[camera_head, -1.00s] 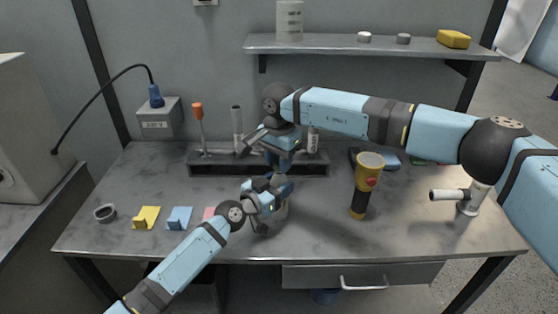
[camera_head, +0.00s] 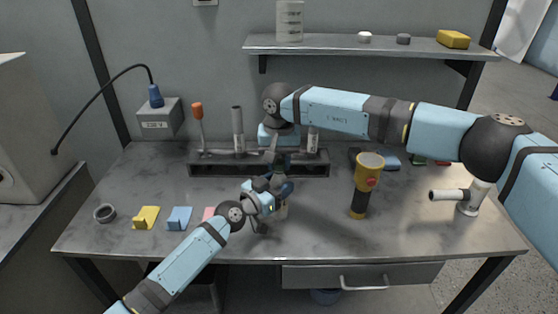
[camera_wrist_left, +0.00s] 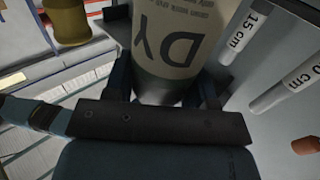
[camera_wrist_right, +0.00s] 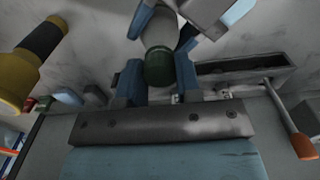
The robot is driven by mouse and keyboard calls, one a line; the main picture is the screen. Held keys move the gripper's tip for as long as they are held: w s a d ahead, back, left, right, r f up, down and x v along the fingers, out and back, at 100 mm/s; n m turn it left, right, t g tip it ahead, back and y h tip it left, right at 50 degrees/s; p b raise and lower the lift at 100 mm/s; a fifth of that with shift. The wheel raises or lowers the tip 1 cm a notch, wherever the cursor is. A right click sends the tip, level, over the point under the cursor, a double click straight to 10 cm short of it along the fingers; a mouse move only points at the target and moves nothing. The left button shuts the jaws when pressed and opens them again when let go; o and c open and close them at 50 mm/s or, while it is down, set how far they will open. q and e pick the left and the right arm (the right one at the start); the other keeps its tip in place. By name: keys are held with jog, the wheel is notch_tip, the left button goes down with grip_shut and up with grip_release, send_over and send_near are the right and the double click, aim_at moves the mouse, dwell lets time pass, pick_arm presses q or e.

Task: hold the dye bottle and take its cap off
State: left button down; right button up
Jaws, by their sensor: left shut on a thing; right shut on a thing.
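The dye bottle (camera_head: 283,210) stands over the middle of the table, mostly hidden by my grippers in the head view. In the left wrist view its pale body (camera_wrist_left: 180,35) with dark "DY" lettering lies between the fingers. My left gripper (camera_head: 272,197) is shut on the body from the left. My right gripper (camera_head: 280,164) reaches from above. In the right wrist view the dark green cap (camera_wrist_right: 159,68) sits between its two blue fingers, which are shut on it. The cap is in line with the bottle; I cannot see a gap between them.
Behind is a dark rack (camera_head: 258,168) with upright tubes and an orange-handled tool (camera_head: 198,122). A yellow and black flashlight (camera_head: 361,190) stands to the right, near my right arm. Yellow (camera_head: 146,217) and blue (camera_head: 179,218) blocks lie at the left.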

aim_at(279, 162)
jog(key=shift+r, duration=0.15)
jog(key=shift+r, duration=0.9)
jog(key=shift+r, duration=0.1)
jog(key=shift+r, duration=1.95)
pick_arm(q)
jog(key=shift+c, duration=1.8)
grip_release()
